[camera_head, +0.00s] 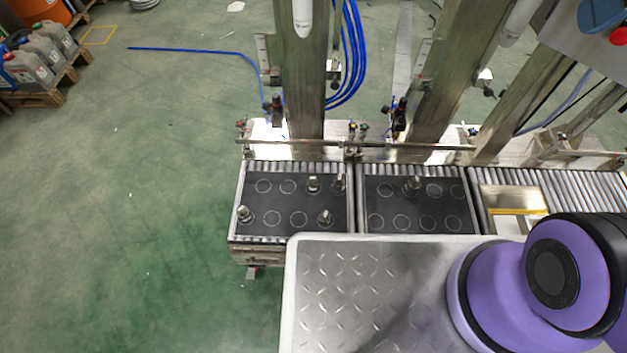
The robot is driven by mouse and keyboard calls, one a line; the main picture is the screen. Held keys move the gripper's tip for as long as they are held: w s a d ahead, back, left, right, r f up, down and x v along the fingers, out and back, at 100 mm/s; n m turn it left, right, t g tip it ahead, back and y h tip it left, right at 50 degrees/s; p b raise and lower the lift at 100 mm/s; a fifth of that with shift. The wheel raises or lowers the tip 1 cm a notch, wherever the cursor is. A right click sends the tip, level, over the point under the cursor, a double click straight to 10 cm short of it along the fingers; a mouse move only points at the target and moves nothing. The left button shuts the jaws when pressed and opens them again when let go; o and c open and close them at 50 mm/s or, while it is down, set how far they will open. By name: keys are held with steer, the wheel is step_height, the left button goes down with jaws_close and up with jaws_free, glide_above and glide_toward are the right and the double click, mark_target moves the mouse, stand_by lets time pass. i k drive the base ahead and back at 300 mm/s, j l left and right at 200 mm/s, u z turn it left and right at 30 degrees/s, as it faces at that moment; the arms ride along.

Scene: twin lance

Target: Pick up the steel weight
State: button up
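Several small steel weights stand on the left black mat (270,204). One weight (244,213) is at its front left and another weight (325,218) at its front right. Two more stand at the back right, one weight (313,184) beside another weight (339,182). A single steel weight (414,183) stands at the back of the right black mat (385,192). Both mats have rows of pale circles. The weights are too small to tell fine detail. My gripper is out of view; only purple links of my arm show at the lower right.
The mats lie on a roller conveyor (550,190), with a metal rail (390,146) and upright posts (302,80) behind them. A box-like metal piece (510,200) lies right of the mats. Green floor (130,220) at left is mostly clear; canisters (30,65) stand on pallets beyond.

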mark_target(312, 182)
steer(key=k+j+u, duration=0.1)
steer(key=j, duration=0.3)
steer(key=k+j+u, duration=0.15)
steer(key=j, duration=0.25)
steer(key=k+j+u, duration=0.1)
steer(key=k+j, duration=0.15)
steer(key=j, duration=0.15)
